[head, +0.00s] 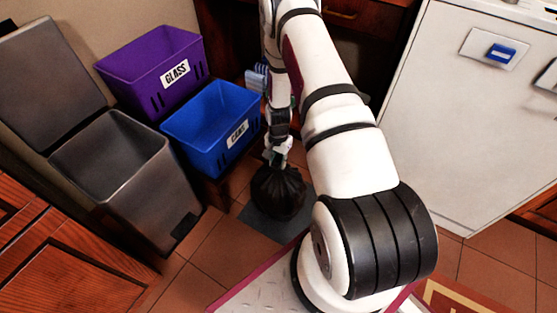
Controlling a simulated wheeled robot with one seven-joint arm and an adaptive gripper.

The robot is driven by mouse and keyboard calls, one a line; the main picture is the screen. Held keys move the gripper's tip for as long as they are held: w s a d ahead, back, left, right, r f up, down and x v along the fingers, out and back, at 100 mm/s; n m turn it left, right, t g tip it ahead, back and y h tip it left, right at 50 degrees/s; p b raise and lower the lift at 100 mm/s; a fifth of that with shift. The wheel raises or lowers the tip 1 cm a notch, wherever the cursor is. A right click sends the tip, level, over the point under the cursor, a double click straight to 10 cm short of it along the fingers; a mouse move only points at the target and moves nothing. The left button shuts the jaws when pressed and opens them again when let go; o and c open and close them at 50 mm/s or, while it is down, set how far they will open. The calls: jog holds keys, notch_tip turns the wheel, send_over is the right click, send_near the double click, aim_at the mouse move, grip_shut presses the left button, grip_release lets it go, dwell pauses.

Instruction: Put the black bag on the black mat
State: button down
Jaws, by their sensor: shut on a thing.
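The black bag (278,193) hangs below or rests under my gripper (276,158), which is shut on its top. The bag is a dark, rounded, crinkled bundle. The dark mat (257,222) lies flat on the tiled floor, and the bag appears over it in the head view. I cannot tell whether the bag touches the mat. The bag hides part of the mat, and my arm and base hide its right side.
A grey bin (125,165) with its lid up stands at the left. A purple GLASS crate (150,68) and a blue CANS crate (212,125) stand close left of my gripper. A white cabinet (455,110) is at the right. Tiled floor (195,262) is clear in front.

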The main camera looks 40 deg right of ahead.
jog(key=c, duration=1.3)
grip_release()
jog(key=shift+f, duration=0.1)
jog(key=a+r+n+p, duration=0.2)
jog(key=a+r, duration=0.1)
jog(key=r, duration=1.3)
jog(key=a+r+n+p, duration=0.1)
jog(key=a+r+p, duration=0.15)
jog(key=r, duration=1.25)
jog(key=s+a+r+n, duration=0.2)
jog(key=s+a+r, duration=0.15)
jog(key=r, duration=0.35)
jog(key=s+a+r+n, duration=0.2)
jog(key=a+r, duration=0.2)
jog(key=r, duration=0.3)
jog(key=s+a+r+n, duration=0.2)
jog(key=s+r, duration=0.1)
jog(key=s, duration=0.5)
jog(key=s+a+r+n, duration=0.2)
jog(key=s+a+r, duration=0.1)
jog(key=s, duration=0.6)
jog(key=s+a+r+n, duration=0.3)
jog(key=s+r, duration=0.1)
jog(key=s, duration=0.5)
jog(key=shift+s+r, duration=0.25)
jog(key=shift+r, duration=0.05)
